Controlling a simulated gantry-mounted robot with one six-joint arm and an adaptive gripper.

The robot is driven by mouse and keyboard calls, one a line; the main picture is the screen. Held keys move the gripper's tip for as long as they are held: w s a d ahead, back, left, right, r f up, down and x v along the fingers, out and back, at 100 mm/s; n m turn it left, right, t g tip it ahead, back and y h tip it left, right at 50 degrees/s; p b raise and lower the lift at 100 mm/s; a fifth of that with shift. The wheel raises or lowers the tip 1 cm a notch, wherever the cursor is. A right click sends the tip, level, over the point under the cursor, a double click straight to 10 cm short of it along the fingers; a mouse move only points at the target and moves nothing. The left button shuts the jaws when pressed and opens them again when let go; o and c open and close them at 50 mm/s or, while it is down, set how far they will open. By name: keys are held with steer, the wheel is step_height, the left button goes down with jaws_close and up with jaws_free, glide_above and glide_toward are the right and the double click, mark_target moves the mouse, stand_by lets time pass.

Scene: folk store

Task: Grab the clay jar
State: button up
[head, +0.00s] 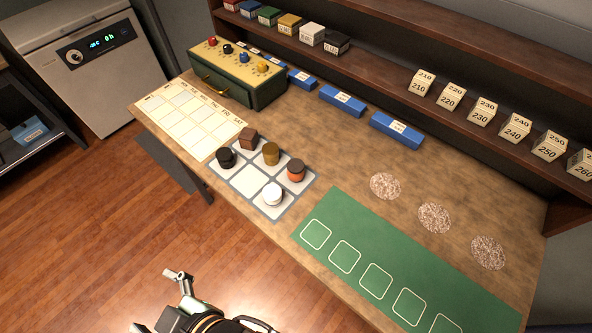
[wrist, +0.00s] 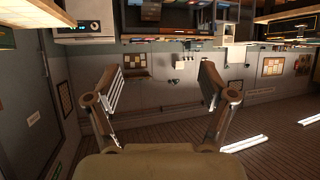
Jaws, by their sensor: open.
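The clay jar (head: 295,171) is a small orange-brown jar with a dark top. It stands upright at the right corner of a grey tray (head: 244,204) with light square cells on the table, in the head view. My gripper (head: 157,300) is at the bottom of the head view, in front of the table and well away from the jar, partly cut off by the frame edge. In the wrist view its two fingers are spread wide with nothing between them. That view faces the room; I cannot make out the jar there.
A white jar (head: 272,193), a black jar (head: 226,157), a brown-gold jar (head: 270,153) and a dark wooden block (head: 249,139) share the tray. A green mat (head: 405,262) lies to the right. A green box with knobs (head: 237,75) stands behind. The table (head: 330,150) has bare room behind the tray.

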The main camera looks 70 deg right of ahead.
steer(key=w+d+f+g+h+p, duration=0.2)
steer(key=w+d+g+p, duration=0.15)
steer(key=d, duration=0.65)
steer(key=n+g+y+p, duration=0.2)
steer(key=n+g+p, duration=0.1)
steer(key=g+p, duration=0.5)
glide_above(296, 165)
steer(key=f, duration=0.4)
steer(key=shift+s+a, duration=0.1)
steer(key=shift+s, duration=0.2)
steer(key=shift+w+a+f+b, duration=0.15)
steer(key=shift+f+b, duration=0.35)
steer(key=shift+f, duration=1.1)
steer(key=f, duration=0.1)
steer(key=f+b, duration=0.1)
steer(key=f, duration=0.3)
steer(key=shift+w, duration=0.35)
steer(key=shift+d, duration=0.2)
steer(key=shift+c, duration=0.2)
